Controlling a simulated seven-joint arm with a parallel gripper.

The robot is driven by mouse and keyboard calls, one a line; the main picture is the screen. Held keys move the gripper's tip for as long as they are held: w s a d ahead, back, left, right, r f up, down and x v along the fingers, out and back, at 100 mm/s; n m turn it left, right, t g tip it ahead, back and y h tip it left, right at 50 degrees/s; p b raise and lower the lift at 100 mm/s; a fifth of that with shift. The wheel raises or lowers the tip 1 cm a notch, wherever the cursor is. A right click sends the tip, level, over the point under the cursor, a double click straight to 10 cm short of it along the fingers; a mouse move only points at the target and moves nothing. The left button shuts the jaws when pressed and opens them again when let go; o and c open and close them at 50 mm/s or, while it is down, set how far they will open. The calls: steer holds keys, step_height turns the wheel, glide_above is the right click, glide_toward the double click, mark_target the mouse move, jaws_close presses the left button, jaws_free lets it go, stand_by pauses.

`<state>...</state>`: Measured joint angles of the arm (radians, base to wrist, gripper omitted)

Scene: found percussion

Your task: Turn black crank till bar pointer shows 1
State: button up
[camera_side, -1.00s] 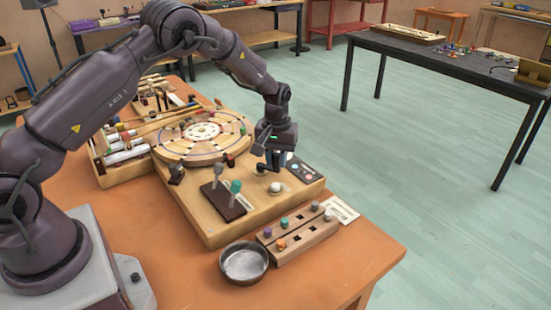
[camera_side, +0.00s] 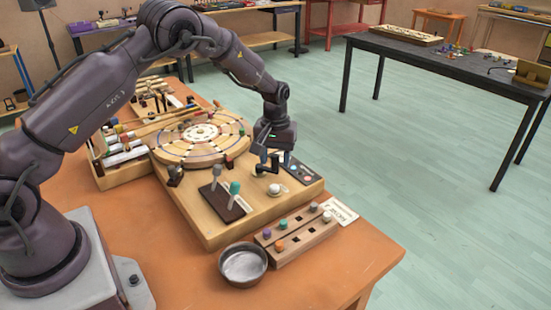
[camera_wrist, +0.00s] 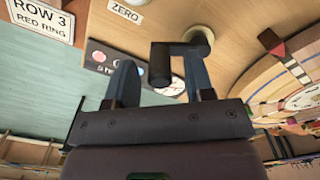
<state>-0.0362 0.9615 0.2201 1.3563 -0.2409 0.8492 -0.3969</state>
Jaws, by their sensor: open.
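My gripper (camera_wrist: 159,62) is open in the wrist view, one blue-grey finger on each side. The black crank's upright handle (camera_wrist: 160,64) stands between the fingers, with a visible gap on each side. Its arm runs right to a round pale hub. In the side view my gripper (camera_side: 270,158) is low over the wooden board, at the black crank (camera_side: 265,169). A white round dial (camera_wrist: 172,87) shows partly behind the fingers and handle. The bar pointer and its reading cannot be made out.
A large wooden ring disc (camera_side: 200,138) lies left of the gripper. A dark block with grey and green levers (camera_side: 235,188) stands in front. A dark button panel (camera_side: 300,170) is to the right. A metal bowl (camera_side: 243,263) and a peg rack (camera_side: 295,235) sit nearer.

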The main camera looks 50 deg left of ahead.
mark_target(275, 155)
step_height(275, 155, up, 12)
steer(key=shift+r, duration=0.2)
stand_by(0.7)
step_height(275, 155, down, 13)
steer(key=m, duration=1.3)
steer(key=shift+r, duration=0.2)
jaws_close()
